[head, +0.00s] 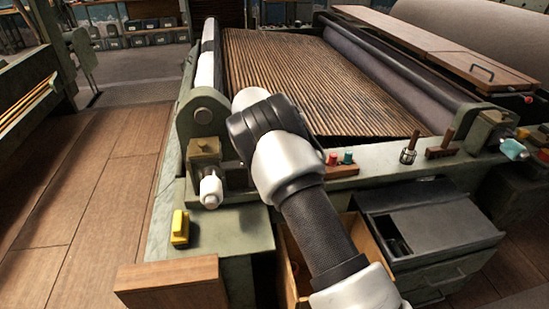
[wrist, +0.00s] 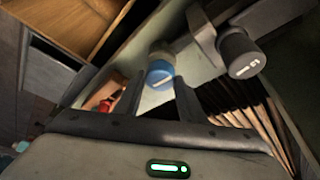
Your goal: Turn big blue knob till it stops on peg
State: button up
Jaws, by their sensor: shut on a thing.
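The big blue knob (wrist: 160,75) shows in the wrist view, round, with a white mark on its face. My gripper (wrist: 159,88) has its two dark fingers on either side of the knob and is shut on it. The fingers cover parts of the knob's sides. In the head view my arm hides the gripper and the knob. I cannot make out a stop peg in either view.
A dark grey knob (wrist: 243,53) with white marks sits close to the right in the wrist view. An open wooden drawer (head: 367,243) is below.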

jog(key=shift+f, duration=0.1)
jog(key=o, duration=1)
jog(key=shift+o, duration=0.2)
jog(key=p+v, duration=0.2)
jog(key=v, duration=1.5)
jog(key=shift+r+p, duration=0.25)
jog(key=shift+p, duration=0.05)
